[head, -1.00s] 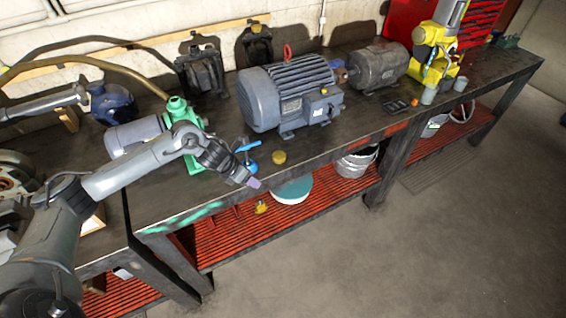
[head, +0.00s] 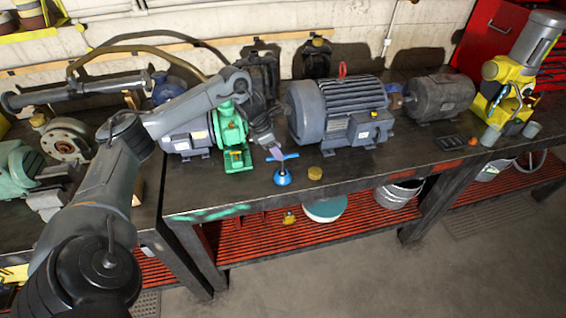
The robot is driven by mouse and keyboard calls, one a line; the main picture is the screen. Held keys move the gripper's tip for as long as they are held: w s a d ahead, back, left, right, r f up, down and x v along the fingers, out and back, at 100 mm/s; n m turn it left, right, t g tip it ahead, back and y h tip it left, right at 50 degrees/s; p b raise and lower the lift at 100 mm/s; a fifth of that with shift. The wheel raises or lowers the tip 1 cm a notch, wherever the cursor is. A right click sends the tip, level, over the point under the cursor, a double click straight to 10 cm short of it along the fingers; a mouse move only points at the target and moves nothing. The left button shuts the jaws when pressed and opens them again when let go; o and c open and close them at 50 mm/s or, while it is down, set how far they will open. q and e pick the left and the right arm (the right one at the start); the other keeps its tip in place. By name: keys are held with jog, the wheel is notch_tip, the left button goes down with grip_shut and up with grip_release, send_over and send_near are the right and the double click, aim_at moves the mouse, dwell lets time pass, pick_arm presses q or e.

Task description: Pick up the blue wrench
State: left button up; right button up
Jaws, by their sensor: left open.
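My right gripper is not in view.
A yellow-brown cylinder (head: 315,173) stands just right of the blue tool. A green pump (head: 232,135) is to the left, and a large grey motor (head: 340,110) stands behind. The bench's front edge is close. A lower red shelf (head: 260,239) holds buckets.

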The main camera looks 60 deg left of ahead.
aim_at(283, 167)
pick_arm(q)
jog(key=shift+x, duration=2.85)
jog(key=shift+s+d, duration=0.1)
grip_shut()
